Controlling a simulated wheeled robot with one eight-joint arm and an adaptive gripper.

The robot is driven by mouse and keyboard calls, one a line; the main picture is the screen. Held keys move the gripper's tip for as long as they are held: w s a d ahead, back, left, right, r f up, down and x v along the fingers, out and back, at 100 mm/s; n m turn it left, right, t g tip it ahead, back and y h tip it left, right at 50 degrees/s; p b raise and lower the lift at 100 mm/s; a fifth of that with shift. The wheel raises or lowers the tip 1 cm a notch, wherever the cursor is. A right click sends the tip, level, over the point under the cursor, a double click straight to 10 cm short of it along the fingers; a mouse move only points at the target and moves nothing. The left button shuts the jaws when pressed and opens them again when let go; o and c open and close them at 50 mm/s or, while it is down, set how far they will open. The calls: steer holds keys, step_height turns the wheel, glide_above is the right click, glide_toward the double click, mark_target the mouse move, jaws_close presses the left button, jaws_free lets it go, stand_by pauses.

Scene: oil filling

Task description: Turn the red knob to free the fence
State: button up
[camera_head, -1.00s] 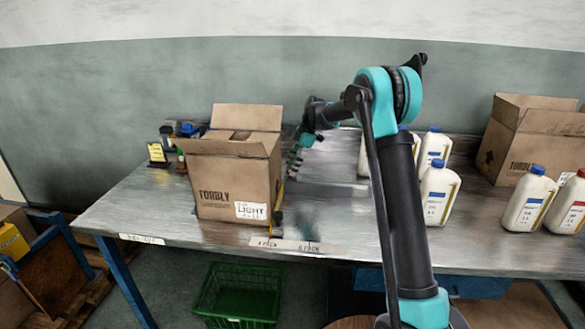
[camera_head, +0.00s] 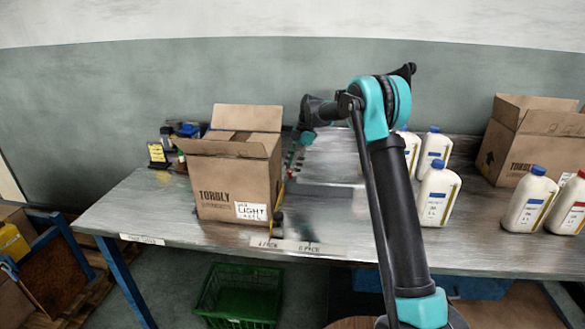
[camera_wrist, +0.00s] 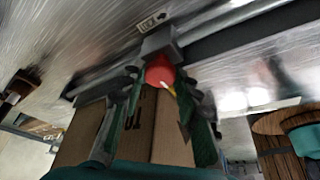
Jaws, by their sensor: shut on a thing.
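The red knob (camera_wrist: 160,72) shows in the wrist view, on a grey metal block (camera_wrist: 158,42) of the fence. My gripper (camera_wrist: 162,88) has its green fingers on both sides of the knob and is shut on it. The fence is a long metal bar (camera_wrist: 235,40) in the wrist view. A small label with an arrow (camera_wrist: 153,22) lies beside the block.
An open cardboard box (camera_head: 235,185) stands on the metal table (camera_head: 150,215), close by my gripper. White bottles (camera_head: 437,195) and another carton (camera_head: 520,140) stand to the right. A green crate (camera_head: 235,295) is below the table.

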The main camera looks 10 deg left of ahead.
steer(key=o, duration=0.9)
steer(key=shift+c, duration=0.2)
steer(key=shift+r, duration=0.1)
steer(key=v, duration=1.2)
steer(key=shift+s, duration=0.1)
